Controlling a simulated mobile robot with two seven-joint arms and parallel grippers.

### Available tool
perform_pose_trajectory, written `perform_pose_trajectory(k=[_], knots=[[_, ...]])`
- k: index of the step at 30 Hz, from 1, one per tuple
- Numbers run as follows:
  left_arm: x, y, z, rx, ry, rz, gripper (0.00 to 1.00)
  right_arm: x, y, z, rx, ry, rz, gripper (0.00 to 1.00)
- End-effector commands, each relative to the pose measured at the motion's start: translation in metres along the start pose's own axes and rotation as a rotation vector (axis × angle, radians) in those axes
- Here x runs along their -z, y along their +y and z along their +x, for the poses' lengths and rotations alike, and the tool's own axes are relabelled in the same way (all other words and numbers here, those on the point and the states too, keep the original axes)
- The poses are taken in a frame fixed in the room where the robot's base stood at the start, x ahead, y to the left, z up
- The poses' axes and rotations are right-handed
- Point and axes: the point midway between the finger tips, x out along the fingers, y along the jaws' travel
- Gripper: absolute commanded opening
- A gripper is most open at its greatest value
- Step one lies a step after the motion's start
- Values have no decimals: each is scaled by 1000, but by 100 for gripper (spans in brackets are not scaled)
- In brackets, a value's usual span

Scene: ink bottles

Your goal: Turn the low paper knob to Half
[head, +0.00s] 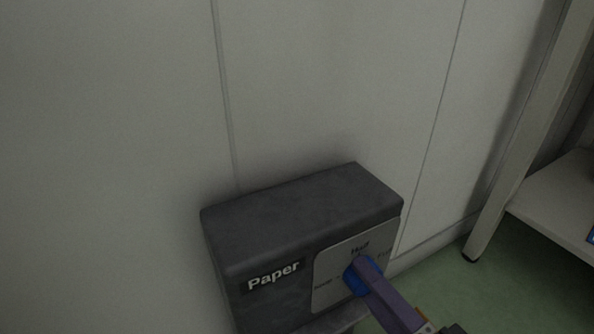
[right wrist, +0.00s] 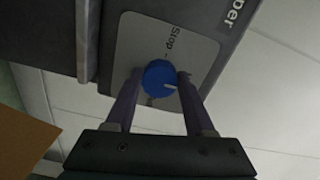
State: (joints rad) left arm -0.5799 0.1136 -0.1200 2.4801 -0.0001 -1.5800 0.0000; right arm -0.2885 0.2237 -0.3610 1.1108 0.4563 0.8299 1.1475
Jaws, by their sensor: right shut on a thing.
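A dark grey box labelled "Paper" (head: 270,225) stands low against the wall, with a light dial plate (head: 328,262) marked Stop at left, Half at top and Full at right. The blue knob (head: 350,280) is partly hidden by my right gripper (head: 362,272) in the head view. In the right wrist view the knob (right wrist: 155,78) sits between the two purple fingers of my right gripper (right wrist: 157,85), which is shut on it. Its white pointer line points right and slightly down there. The Half mark is hidden in that view, so exact alignment cannot be told. My left gripper is out of view.
A pale wall (head: 110,120) with panel seams rises behind the box. A light shelf unit (head: 525,150) stands at the right over green floor (head: 500,280). A brown surface (right wrist: 22,135) shows at the lower left of the right wrist view.

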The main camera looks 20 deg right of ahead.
Motion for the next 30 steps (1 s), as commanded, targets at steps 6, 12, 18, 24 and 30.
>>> perform_pose_trajectory(k=[6, 12, 18, 24, 30], knots=[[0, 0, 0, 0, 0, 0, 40, 0, 0, 0, 1, 0, 14, 0], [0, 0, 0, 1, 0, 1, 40, 0, 0, 0, 1, 0, 13, 0], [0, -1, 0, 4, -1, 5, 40, 0, 0, 0, 1, 0, 12, 68], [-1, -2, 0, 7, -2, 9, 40, 0, 0, 0, 0, 0, 12, 84], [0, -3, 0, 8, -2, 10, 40, 0, 0, -1, -1, 0, 12, 84]])
